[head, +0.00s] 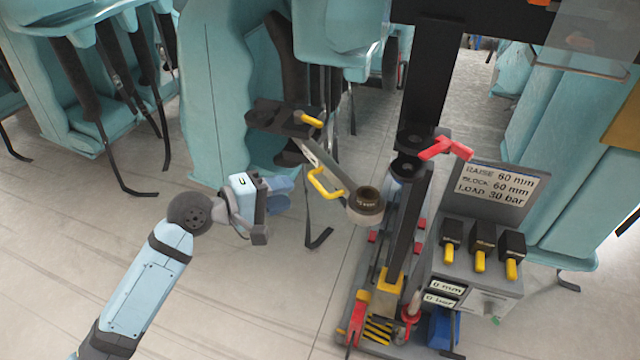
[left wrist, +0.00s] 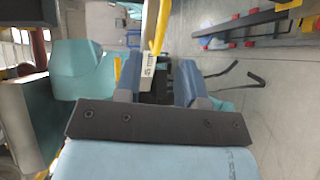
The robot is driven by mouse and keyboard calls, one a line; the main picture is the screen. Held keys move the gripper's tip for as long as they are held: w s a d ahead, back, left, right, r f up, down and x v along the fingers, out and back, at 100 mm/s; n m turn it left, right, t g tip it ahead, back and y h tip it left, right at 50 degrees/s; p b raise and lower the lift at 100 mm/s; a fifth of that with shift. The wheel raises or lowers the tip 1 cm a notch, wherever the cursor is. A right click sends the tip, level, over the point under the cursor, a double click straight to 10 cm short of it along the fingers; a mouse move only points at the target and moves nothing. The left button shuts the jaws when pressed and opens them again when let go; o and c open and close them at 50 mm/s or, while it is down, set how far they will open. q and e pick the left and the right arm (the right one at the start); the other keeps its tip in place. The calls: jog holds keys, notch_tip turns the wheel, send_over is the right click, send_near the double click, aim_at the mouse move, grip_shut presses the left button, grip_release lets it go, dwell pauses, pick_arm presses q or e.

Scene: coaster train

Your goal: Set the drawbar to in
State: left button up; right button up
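The drawbar (head: 338,178) is a grey bar with a yellow handle (head: 322,184) and a round ring end (head: 366,204). It slants out from the dark mount (head: 285,120) under the teal coaster car, and its ring end lies close beside the black upright jack. A smaller yellow grip (head: 311,119) sits on the mount. My left gripper (head: 281,195) is open and empty, left of the yellow handle and apart from it. In the left wrist view the fingers (left wrist: 160,80) are spread, with a yellow handle (left wrist: 160,28) beyond them. My right gripper is not in view.
A jack stand (head: 388,290) with red and yellow parts stands at right. Beside it is a control box (head: 470,270) with several yellow-tipped levers and a sign (head: 495,185). Teal cars (head: 225,90) stand behind. Pale floor (head: 250,300) is clear at lower middle.

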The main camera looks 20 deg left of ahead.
aim_at(316, 186)
pick_arm(q)
jog(key=x, duration=0.8)
jog(key=shift+w+d+f, duration=0.1)
jog(key=shift+w, duration=0.1)
grip_shut()
